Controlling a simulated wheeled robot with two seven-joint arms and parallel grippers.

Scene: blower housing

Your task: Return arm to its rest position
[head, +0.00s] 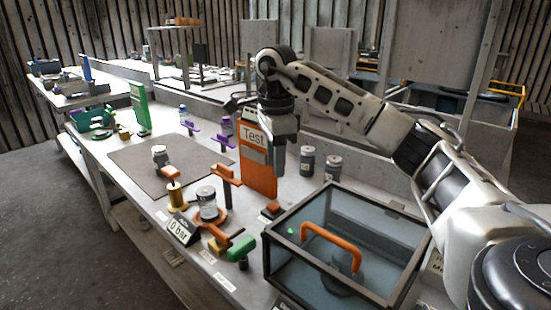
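My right arm reaches in from the right, bent at a dark wrist joint. My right gripper (279,160) points down in front of the orange "Test" panel (256,160), above the bench (225,285). It partly covers the panel's right side. The fingers overlap in this view, so I cannot tell whether they are open or shut. I see nothing clearly held. My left gripper is not in view.
A glass-walled box (390,205) with an orange handle (332,240) stands at the front right. Two grey cylinders (307,160) stand behind it. A "0 bar" display (181,230), valves with orange and green (241,249) handles, and a grey mat (135,155) are left.

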